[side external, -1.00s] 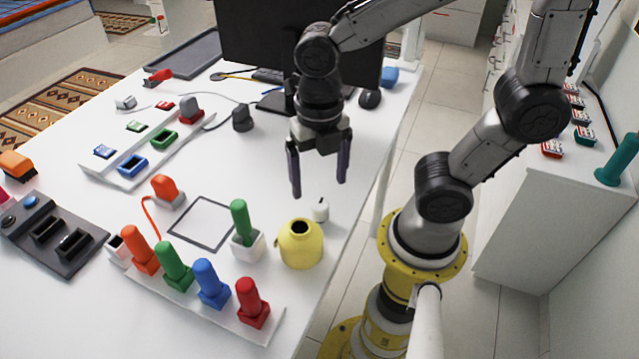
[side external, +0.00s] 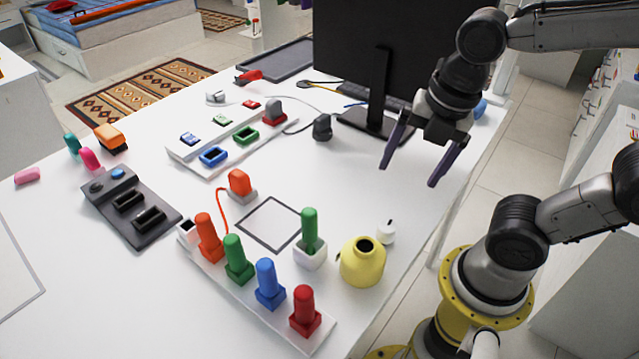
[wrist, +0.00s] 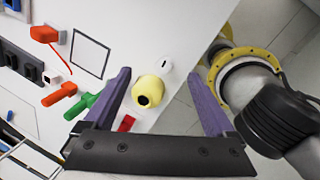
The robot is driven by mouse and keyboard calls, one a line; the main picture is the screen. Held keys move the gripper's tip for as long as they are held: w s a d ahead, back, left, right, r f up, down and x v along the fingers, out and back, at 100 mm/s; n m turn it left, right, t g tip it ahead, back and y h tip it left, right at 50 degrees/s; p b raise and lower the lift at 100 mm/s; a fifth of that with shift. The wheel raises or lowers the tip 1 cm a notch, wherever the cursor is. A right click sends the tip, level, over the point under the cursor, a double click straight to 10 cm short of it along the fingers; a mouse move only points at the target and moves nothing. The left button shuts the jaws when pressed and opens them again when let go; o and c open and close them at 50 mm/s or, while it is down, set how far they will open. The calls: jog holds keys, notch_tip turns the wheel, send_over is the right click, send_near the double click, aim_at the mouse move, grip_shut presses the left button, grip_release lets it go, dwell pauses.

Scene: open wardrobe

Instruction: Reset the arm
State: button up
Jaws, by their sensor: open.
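My gripper (side external: 408,176) is open and empty. It hangs in the air above the right side of the white table (side external: 90,285), in front of the monitor. Its two purple fingers are spread apart. In the wrist view my gripper (wrist: 165,95) shows both fingers apart, with a yellow pot (wrist: 149,91) seen between them, well below. In the side external view the yellow pot (side external: 362,264) stands upright near the table's right edge, apart from my gripper.
A strip with orange, green, blue and red pegs (side external: 303,312) lies at the front. A green peg in a white block (side external: 310,238) stands beside the pot. The monitor (side external: 400,55) stands behind my gripper. A white cabinet (side external: 580,255) is at the right.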

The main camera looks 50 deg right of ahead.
jog(key=m+t, duration=0.1)
jog(key=m, duration=0.6)
jog(key=s+d+r+m+t, duration=0.1)
jog(key=m, duration=0.7)
jog(key=s+d+r+m+t, duration=0.1)
jog(key=m, duration=0.6)
